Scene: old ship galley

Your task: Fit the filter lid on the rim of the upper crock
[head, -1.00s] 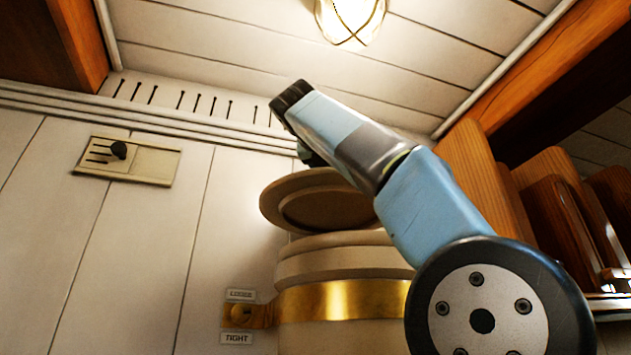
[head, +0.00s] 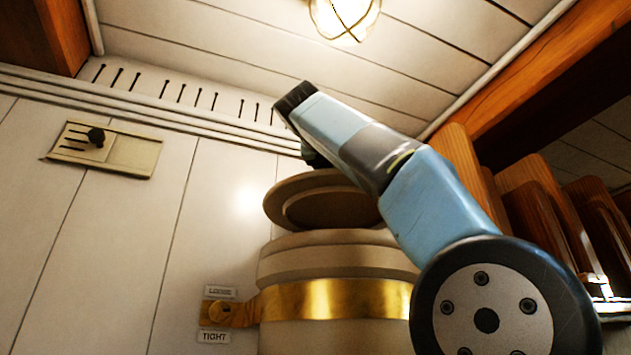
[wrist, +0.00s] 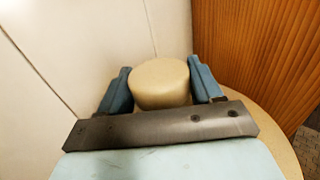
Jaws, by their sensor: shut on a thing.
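The filter lid (head: 283,208) is a round tan disc with a stepped underside, seen from below in the head view. It is slightly tilted and sits just over the upper crock (head: 300,262), a tan vessel with a brass band. In the wrist view my gripper (wrist: 160,75) is shut on the lid's pale round knob (wrist: 160,88), one blue finger on each side. Part of the lid's top (wrist: 268,130) shows at right there. My arm hides the lid's right side in the head view.
A brass latch (head: 225,313) with LOOSE and TIGHT labels juts from the crock's left. A white panelled wall stands close behind. Wooden racks (head: 530,205) stand at right, and a caged lamp (head: 344,15) hangs above. A wooden panel (wrist: 252,50) is near the knob in the wrist view.

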